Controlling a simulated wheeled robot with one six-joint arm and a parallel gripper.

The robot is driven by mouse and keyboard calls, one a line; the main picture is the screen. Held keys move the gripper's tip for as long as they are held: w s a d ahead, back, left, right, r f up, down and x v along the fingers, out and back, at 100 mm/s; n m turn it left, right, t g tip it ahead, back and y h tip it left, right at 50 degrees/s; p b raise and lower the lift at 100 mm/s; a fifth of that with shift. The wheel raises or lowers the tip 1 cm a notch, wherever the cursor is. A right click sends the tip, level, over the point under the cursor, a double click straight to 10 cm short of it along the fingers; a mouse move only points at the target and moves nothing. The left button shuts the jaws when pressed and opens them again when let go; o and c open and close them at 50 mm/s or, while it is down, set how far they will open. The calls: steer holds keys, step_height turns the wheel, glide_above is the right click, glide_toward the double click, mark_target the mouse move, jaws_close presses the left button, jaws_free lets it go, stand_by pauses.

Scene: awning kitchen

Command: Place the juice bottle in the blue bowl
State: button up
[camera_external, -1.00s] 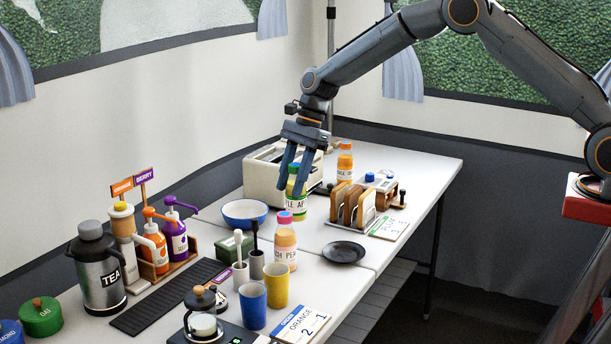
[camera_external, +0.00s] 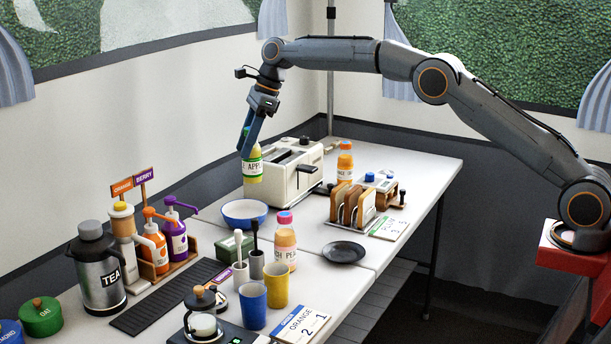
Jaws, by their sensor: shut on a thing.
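My gripper (camera_external: 248,138) is shut on an apple juice bottle (camera_external: 252,166) with a white label and yellow-green juice. It holds the bottle upright, raised above the table, just behind and above the blue bowl. The fingers cover the bottle's top. Two other juice bottles stand on the table: a pink-capped peach one (camera_external: 285,245) right of the bowl, and an orange-capped one (camera_external: 345,160) at the back.
A cream toaster (camera_external: 300,190) stands right of the held bottle. A toast rack (camera_external: 350,215) and dark plate (camera_external: 343,253) lie further right. Syrup pumps (camera_external: 176,240) stand left of the bowl. A green box (camera_external: 232,246) and several cups are in front.

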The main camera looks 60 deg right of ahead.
mark_target(247, 180)
steer(key=shift+w, duration=0.2)
step_height(247, 180, down, 10)
steer(key=shift+r+p, duration=0.2)
steer(key=shift+p, duration=0.4)
steer(key=shift+f, duration=0.6)
steer(key=o, duration=1.3)
steer(key=shift+c, duration=0.2)
